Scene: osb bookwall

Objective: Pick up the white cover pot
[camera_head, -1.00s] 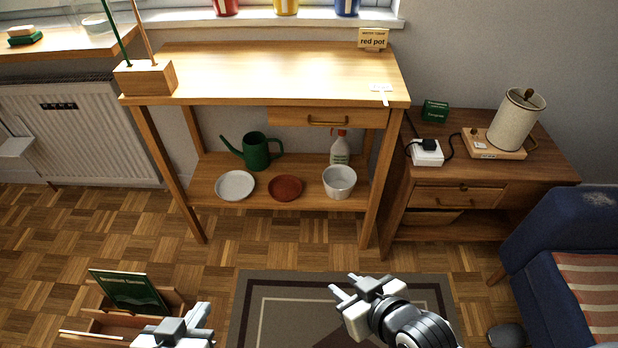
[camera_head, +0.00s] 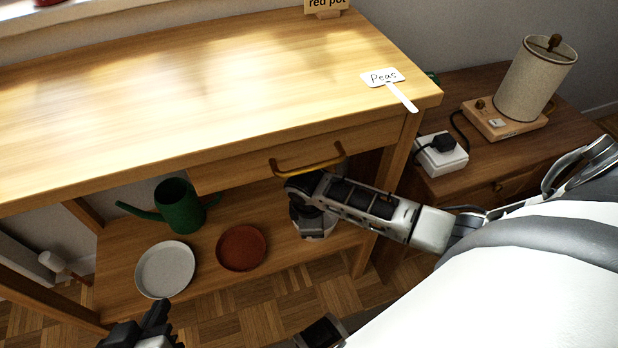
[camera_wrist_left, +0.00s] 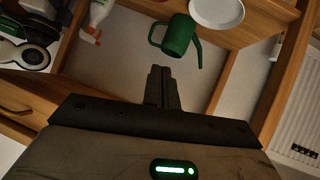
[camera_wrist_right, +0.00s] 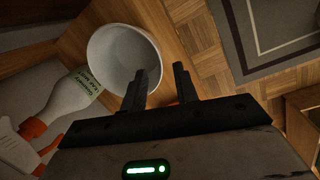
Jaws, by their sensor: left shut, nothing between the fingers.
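The white cover pot (camera_wrist_right: 112,48) stands on the lower shelf of the wooden table. The right wrist view shows its open top.
A spray bottle (camera_wrist_right: 68,100) stands close beside the pot. A red saucer (camera_head: 241,248), a white plate (camera_head: 165,269) and a green watering can (camera_head: 180,207) share the shelf (camera_head: 215,222). The drawer (camera_head: 265,165) and tabletop (camera_head: 200,90) overhang it. A side table with a lamp (camera_head: 535,80) stands right.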

